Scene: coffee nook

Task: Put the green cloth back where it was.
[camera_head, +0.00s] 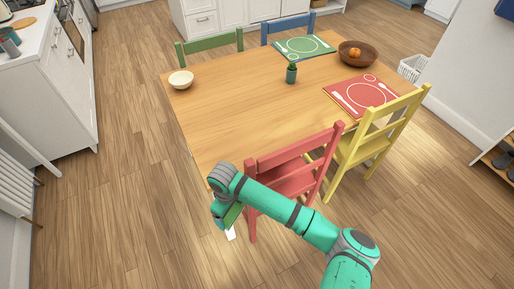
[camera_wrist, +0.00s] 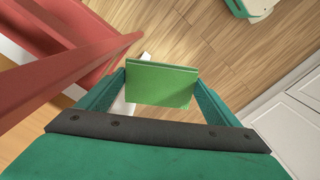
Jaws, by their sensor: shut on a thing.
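The green cloth (camera_wrist: 160,84) is a flat, folded-looking green piece held between the two fingers of my gripper (camera_wrist: 158,92) in the wrist view. In the head view a green edge of the cloth (camera_head: 232,215) shows at my gripper (camera_head: 227,222), which is partly hidden by my wrist. My gripper is shut on the cloth and points down beside the red chair, at the near left corner of the wooden table (camera_head: 215,120). Whether the cloth touches anything else cannot be told.
The red chair (camera_head: 296,176) stands close to the right of my gripper. Floor left of the table is clear.

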